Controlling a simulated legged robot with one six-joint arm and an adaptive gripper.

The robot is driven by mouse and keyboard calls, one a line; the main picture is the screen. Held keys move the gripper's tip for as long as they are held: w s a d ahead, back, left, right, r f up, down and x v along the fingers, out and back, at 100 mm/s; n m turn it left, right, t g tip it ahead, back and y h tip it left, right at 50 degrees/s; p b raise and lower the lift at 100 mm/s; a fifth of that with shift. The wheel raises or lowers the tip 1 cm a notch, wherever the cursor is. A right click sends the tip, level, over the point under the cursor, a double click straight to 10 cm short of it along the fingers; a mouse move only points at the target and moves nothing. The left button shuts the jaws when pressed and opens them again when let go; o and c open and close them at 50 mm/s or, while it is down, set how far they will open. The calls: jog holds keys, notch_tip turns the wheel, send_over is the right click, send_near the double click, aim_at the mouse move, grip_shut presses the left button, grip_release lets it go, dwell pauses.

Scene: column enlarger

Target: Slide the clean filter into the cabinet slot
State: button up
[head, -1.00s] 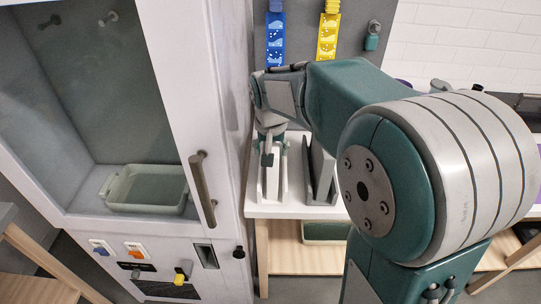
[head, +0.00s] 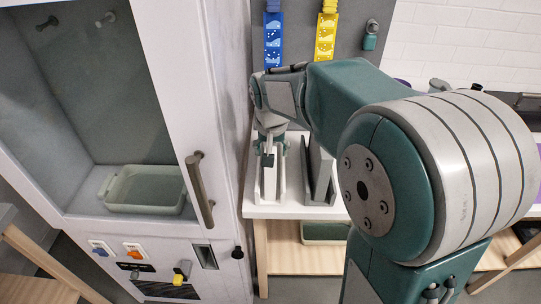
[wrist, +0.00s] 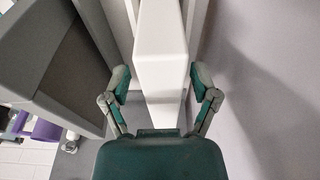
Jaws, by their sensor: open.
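My gripper (head: 268,150) is low over the white-topped side table, at the left one of two upright holders. In the wrist view my open gripper (wrist: 160,82) has one finger on each side of a white upright panel (wrist: 160,45), which looks like the clean filter. Gaps show beside the panel, and I cannot tell contact. A dark grey panel (head: 320,172) stands upright to the right; it also shows in the wrist view (wrist: 60,70). The white cabinet (head: 190,90) stands at left. A dark recess (head: 205,256) is low on its front; I cannot tell if this is the slot.
A bar handle (head: 199,190) sticks out from the cabinet front. A pale green tray (head: 145,203) sits inside the cabinet. Blue (head: 273,45) and yellow (head: 325,38) strips hang on the wall behind. A bin (head: 325,233) is on the lower shelf.

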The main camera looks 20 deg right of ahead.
grip_shut()
jog(key=shift+a, duration=0.1)
jog(key=shift+r, duration=4)
